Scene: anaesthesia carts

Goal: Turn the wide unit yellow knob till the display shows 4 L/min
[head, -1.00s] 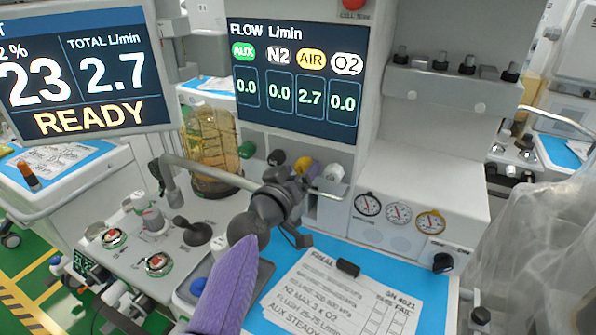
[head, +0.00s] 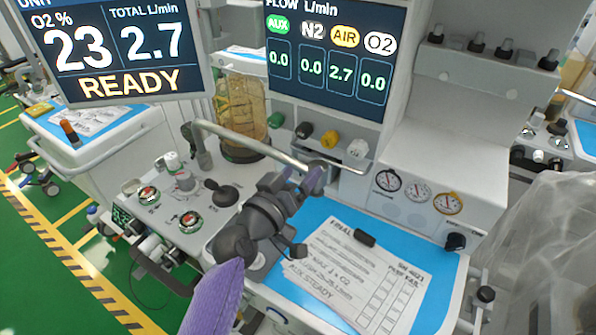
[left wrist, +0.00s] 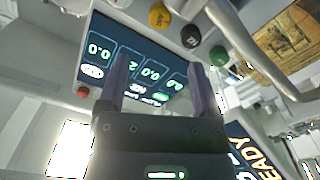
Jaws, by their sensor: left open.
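The yellow knob (head: 330,139) sits in a row below the flow display (head: 333,55), between a black knob (head: 304,130) and a white knob (head: 357,148). The display reads 2.7 under AIR and 0.0 under the others. My left gripper (head: 302,182) is open and empty, below and a little left of the yellow knob, apart from it in the picture. In the left wrist view the open fingers (left wrist: 160,82) appear in front of the display, and the yellow knob (left wrist: 159,16) is at the top edge, outside them. My right gripper is not in view.
A metal rail (head: 250,143) runs in front of the knobs, close to my left gripper. A green knob (head: 275,120) is at the row's left end. Gauges (head: 418,191) are at right, and a checklist (head: 352,270) lies on the blue worktop. Another screen (head: 120,50) reads total 2.7.

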